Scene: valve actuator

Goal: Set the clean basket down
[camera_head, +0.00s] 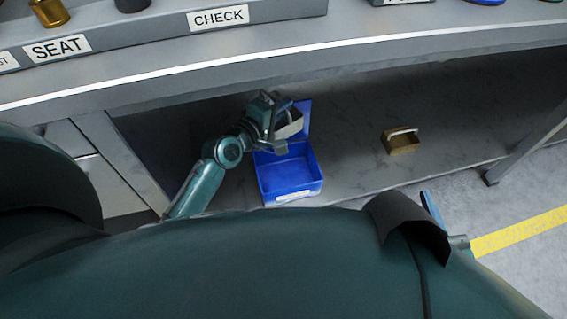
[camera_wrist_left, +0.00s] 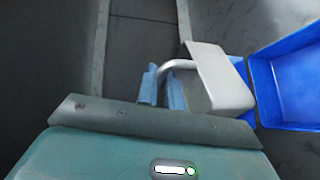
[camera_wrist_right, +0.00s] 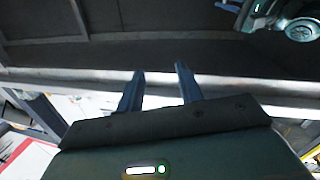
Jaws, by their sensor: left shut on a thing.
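A light grey basket (camera_head: 290,124) with a bent metal handle hangs from my left gripper (camera_head: 272,122), near the raised lid of a blue box. In the left wrist view, the fingers of the left gripper (camera_wrist_left: 163,84) are shut on the handle of the grey basket (camera_wrist_left: 218,80), and the basket body tilts to the right. A brown basket (camera_head: 402,144) with a pale handle sits on the lower surface to the right. My right gripper (camera_wrist_right: 160,80) shows in the right wrist view with its fingers apart and nothing between them.
The open blue box (camera_head: 291,194) looks empty and stands on the dark lower surface (camera_head: 350,150) under the bench. That surface is clear between the box and the brown basket. The bench edge (camera_head: 200,72) runs above. A bench leg (camera_head: 525,145) stands at the right.

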